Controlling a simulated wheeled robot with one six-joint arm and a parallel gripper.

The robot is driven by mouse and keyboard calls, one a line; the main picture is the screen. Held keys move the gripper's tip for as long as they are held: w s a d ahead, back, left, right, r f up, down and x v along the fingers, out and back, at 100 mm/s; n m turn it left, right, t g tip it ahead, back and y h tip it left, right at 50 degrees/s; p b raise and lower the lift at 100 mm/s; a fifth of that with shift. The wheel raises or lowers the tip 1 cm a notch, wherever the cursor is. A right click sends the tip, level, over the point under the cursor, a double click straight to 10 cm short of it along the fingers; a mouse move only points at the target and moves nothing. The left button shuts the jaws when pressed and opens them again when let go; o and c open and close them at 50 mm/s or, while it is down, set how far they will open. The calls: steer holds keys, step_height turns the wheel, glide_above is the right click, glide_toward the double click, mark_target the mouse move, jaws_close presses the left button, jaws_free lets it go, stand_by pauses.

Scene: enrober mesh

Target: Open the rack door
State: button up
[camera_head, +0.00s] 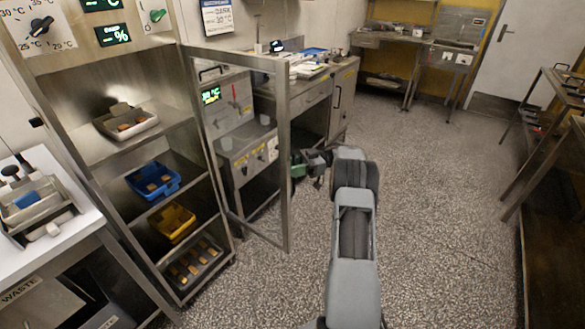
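The metal rack (97,146) stands at the left with its shelves showing. Its door (284,130) is a steel frame with a see-through middle. The door stands swung out from the rack's right side, and the shelf fronts are uncovered. My gripper (300,168) is just right of the door's free upright, at about mid height. I cannot tell whether it touches the door. Its fingers are small and partly hidden, so their opening is unclear.
The shelves hold a pale bin (126,121), a blue bin (153,181), a yellow bin (172,223) and a dark tray (193,266). A machine (240,145) and counter (305,95) stand behind the door. The speckled floor (430,190) is clear; a metal table (545,140) stands right.

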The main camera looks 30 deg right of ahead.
steer(key=s+a+r+p, duration=0.4)
steer(key=s+r+p, duration=0.1)
steer(key=s+r, duration=0.8)
steer(key=shift+s+p, duration=0.2)
steer(key=shift+p, duration=0.15)
